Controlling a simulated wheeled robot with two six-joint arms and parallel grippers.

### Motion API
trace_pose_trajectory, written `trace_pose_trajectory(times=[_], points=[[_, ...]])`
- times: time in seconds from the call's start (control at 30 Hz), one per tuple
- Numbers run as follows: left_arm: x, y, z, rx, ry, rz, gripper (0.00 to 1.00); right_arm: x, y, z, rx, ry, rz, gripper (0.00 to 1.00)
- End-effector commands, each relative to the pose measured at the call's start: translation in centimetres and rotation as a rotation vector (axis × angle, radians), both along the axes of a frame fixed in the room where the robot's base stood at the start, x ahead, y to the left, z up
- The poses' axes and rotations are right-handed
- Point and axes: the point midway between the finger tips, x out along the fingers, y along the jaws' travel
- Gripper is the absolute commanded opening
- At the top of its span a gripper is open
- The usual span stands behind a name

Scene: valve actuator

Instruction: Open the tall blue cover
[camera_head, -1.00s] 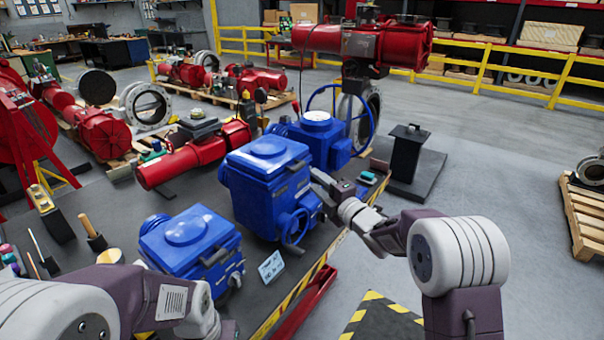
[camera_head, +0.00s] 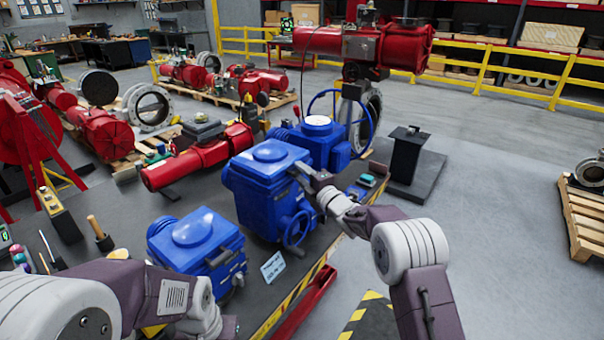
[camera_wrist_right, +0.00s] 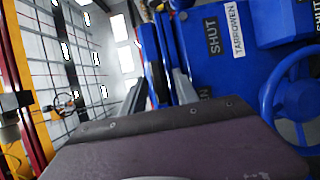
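The tall blue actuator box (camera_head: 240,205) stands on the dark bench in the middle of the head view, its cover (camera_head: 268,152) lying closed on top. My right gripper (camera_head: 306,177) is at the box's right side, near the cover's edge. In the right wrist view its two grey fingers (camera_wrist_right: 160,95) stand apart, with a blue edge (camera_wrist_right: 152,65) between them. I cannot tell whether they touch it. Labels reading SHUT and TARROWEN show on the blue side (camera_wrist_right: 208,65).
A lower blue box (camera_head: 193,235) stands in front, and a blue actuator with a handwheel (camera_head: 320,140) stands behind. A small handwheel (camera_head: 298,230) juts from the tall box below my right gripper. Tools stand at the bench's left.

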Motion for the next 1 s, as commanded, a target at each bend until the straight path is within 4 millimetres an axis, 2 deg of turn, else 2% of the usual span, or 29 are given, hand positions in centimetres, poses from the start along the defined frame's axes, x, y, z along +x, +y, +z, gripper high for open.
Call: trace_pose_trajectory(times=[0.03, 0.17, 1.0], points=[[0.0, 0.0, -0.01, 0.0, 0.0, 0.0, 0.36, -0.01, -0.01, 0.01, 0.0, 0.0, 0.0, 0.36], [0.0, 0.0, -0.01, 0.0, 0.0, 0.0, 0.36, -0.02, -0.01, 0.02, 0.0, 0.0, 0.0, 0.0], [0.0, 0.0, -0.02, 0.0, 0.0, 0.0, 0.36, -0.07, 0.02, -0.08, -0.002, 0.001, 0.001, 0.0]])
